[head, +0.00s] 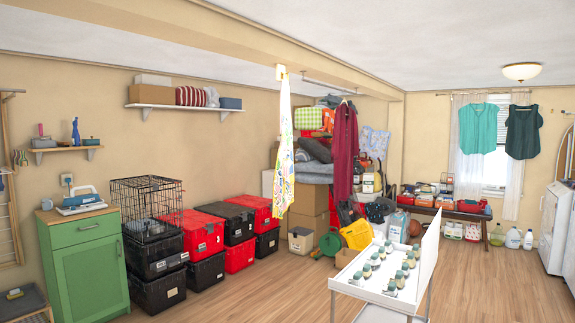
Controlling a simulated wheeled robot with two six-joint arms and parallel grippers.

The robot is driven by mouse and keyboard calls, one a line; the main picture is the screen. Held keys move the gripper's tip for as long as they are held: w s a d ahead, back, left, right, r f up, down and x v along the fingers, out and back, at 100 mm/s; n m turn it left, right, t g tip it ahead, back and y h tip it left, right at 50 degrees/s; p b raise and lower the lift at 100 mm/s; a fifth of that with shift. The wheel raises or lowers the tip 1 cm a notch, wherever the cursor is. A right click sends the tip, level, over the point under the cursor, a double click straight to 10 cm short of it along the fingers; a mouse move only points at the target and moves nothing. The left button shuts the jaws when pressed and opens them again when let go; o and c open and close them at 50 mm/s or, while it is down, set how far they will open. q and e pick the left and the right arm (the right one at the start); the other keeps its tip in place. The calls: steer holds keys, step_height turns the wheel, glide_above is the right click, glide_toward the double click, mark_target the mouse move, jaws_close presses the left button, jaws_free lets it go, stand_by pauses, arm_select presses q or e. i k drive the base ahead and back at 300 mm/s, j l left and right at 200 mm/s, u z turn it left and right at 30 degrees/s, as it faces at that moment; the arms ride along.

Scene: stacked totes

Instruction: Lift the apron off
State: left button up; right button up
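A white apron with a colourful print (284,150) hangs in a long, narrow fold near the middle of the head view. Its top is at a small light-coloured mount (280,72) by the ceiling beam. How it is attached there is too small to tell. The apron's lower end hangs free, in front of stacked cardboard boxes. Neither of my grippers is in view, and nothing touches the apron.
A white cart (345,284) with several small jars and a raised back panel stands in front, right of the apron. Stacked black and red totes (201,232) line the left wall beside a green cabinet (88,270). Wooden floor (240,290) is clear in front.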

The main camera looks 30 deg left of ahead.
mark_target(283, 181)
steer(key=i+j+u, duration=0.8)
steer(key=i, duration=0.15)
steer(key=i+j+u, duration=0.15)
steer(key=i+u, duration=0.25)
steer(key=i, duration=0.1)
